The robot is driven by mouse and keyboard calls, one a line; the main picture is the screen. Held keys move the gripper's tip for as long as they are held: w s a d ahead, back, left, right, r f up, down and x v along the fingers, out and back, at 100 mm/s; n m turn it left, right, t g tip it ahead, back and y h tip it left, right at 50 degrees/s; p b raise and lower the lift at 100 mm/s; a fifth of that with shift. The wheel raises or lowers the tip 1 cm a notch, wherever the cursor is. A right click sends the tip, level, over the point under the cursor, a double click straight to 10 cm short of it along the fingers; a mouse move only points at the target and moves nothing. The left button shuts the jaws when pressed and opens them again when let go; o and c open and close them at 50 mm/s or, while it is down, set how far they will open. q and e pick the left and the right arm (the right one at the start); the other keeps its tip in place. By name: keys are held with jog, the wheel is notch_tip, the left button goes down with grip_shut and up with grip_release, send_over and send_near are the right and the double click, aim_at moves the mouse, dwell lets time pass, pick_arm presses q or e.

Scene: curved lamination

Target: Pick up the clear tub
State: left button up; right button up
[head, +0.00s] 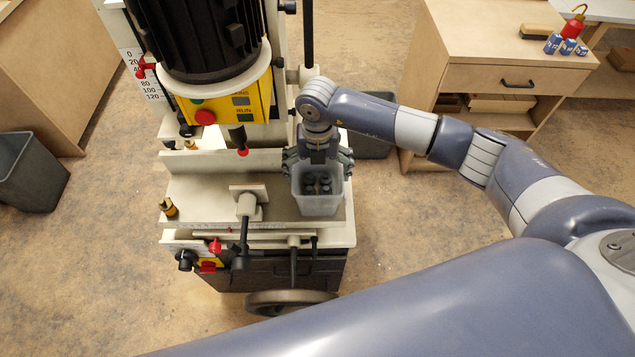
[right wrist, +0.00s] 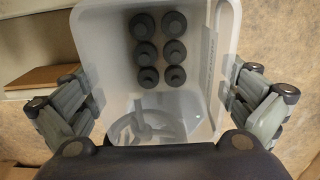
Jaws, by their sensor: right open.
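The clear tub (head: 319,203) stands on the right part of the machine's table in the head view. Several dark round pieces lie inside it. In the right wrist view the tub (right wrist: 205,100) is seen from above, with the dark pieces (right wrist: 160,50) in rows toward its far end. My right gripper (head: 318,160) is over the tub, pointing down, with its fingers spread on either side of the walls. The right wrist view shows the open fingers (right wrist: 160,105) left and right of the tub, with small gaps to it. My left gripper is not in view.
The tub rests on the machine table (head: 190,190), near a clamp with a lever (head: 247,205). A black motor and yellow control box (head: 243,110) rise to the left. A wooden cabinet (head: 480,75) stands at the back right and a dark bin (head: 372,140) behind the tub.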

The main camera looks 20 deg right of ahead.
notch_tip(320, 180, down, 4)
jog(key=shift+r, duration=0.2)
jog(key=c, duration=0.8)
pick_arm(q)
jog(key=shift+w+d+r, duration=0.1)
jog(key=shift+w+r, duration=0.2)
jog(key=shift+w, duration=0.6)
pick_arm(e)
jog(key=shift+r, duration=0.1)
